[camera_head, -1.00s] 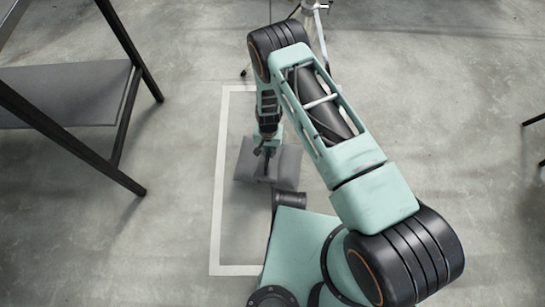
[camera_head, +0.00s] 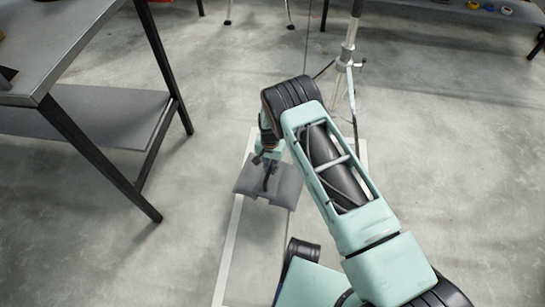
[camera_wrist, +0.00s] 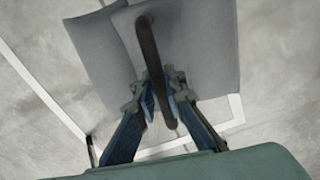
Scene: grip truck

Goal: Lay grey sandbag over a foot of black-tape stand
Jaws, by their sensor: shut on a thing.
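The grey sandbag (camera_head: 284,187) hangs from my gripper (camera_head: 268,172) in the head view, with a shadow on the floor below it. In the wrist view the sandbag (camera_wrist: 205,50) shows as two grey flaps with a dark strap handle (camera_wrist: 148,45) between them. My gripper (camera_wrist: 163,98) is shut on that handle. A metal stand (camera_head: 346,62) with thin splayed legs stands on the floor beyond my arm, at the top right of centre. My arm hides part of its base. I cannot make out black tape on it.
A grey workbench (camera_head: 70,40) with a lower shelf (camera_head: 110,118) and black legs stands at the left. White tape lines (camera_head: 228,250) mark the floor under the sandbag. The floor at the right (camera_head: 460,150) is clear. Shelving with small coloured items stands at the far right.

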